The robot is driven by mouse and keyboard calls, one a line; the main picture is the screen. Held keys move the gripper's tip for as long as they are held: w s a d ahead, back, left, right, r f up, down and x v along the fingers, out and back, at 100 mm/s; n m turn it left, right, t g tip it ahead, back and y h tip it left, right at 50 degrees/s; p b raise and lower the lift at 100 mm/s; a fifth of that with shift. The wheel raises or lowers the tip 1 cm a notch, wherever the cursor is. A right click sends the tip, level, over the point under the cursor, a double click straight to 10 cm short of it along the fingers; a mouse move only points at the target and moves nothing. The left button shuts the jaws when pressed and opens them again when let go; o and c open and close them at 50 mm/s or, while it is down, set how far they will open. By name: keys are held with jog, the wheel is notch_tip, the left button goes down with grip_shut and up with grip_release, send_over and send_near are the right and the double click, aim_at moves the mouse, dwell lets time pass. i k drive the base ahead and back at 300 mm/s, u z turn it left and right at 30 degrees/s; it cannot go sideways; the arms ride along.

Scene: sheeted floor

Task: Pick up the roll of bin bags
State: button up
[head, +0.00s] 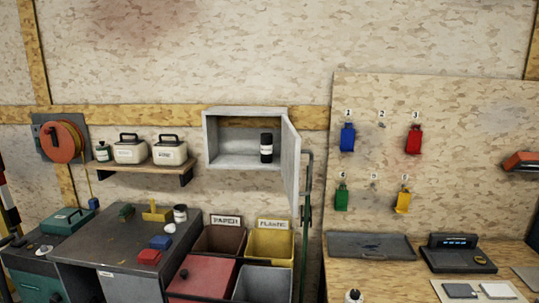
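A black upright cylinder with a white band (266,147), which looks like the roll of bin bags, stands inside the open grey wall cabinet (213,140). It is right of the middle of the cabinet floor. The cabinet door (291,172) is swung open on the right side. Nothing else shows inside the cabinet. My gripper is not in view.
Bins labelled paper (222,240) and plastic (270,243) stand below the cabinet. A shelf (140,167) with two white containers is to its left. A cluttered dark worktop (110,250) is lower left. A green upright pole (308,200) stands beside the door.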

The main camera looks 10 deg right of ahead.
aim_at(266, 139)
jog(key=k, duration=0.65)
jog(key=u, duration=0.45)
jog(key=i, duration=0.5)
jog(key=u, duration=0.85)
jog(key=i, duration=2.3)
jog(key=z, duration=0.55)
